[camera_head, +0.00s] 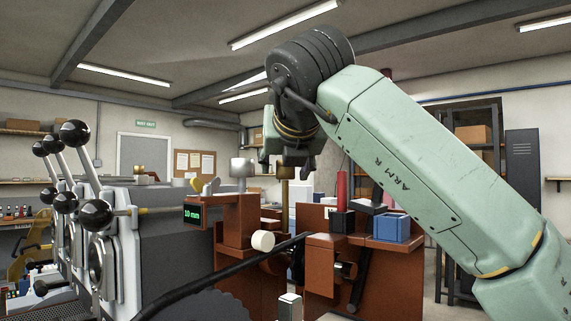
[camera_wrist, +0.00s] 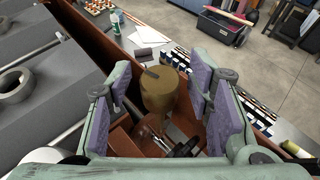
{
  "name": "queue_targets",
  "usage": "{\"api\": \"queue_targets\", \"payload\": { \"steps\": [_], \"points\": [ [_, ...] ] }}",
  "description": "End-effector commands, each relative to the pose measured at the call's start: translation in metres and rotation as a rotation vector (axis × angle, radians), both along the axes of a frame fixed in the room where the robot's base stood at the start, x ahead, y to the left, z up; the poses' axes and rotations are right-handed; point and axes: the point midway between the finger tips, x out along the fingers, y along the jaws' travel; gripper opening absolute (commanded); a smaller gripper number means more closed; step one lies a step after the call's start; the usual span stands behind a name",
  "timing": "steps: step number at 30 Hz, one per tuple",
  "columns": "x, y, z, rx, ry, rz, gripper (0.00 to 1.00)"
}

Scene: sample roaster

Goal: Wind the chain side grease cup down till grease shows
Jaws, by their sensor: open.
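A brass cylindrical cup (camera_wrist: 160,92) stands upright on the brown machine in the wrist view, between my finger pads. It looks like the grease cup, but I cannot read a label that tells chain side. In the head view a brass stem (camera_head: 284,188) shows right below my gripper (camera_head: 291,164). My gripper is open, with its purple-grey pads on both sides of the cup and a visible gap to it. I see no grease; the cup's lower end is partly hidden among machine parts.
A silver-topped post (camera_head: 241,168) stands left of my gripper on the brown frame (camera_head: 240,220). A red cylinder (camera_head: 342,188) and a blue box (camera_head: 391,227) stand to the right. Black-knobbed levers (camera_head: 97,214) rise at left. A small display (camera_head: 192,214) reads 10 mm.

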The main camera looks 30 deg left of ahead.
Motion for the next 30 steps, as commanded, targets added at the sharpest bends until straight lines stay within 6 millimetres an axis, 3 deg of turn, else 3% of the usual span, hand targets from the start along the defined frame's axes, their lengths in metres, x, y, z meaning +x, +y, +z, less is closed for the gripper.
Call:
{"api": "queue_targets", "payload": {
  "steps": [11,24,30],
  "points": [
    [-0.006,-0.004,0.004,0.001,-0.002,0.001,0.48],
    [-0.068,-0.053,0.036,0.003,0.0,0.005,0.48],
    [-0.084,-0.066,0.045,0.001,-0.001,0.003,0.48]
  ]
}}
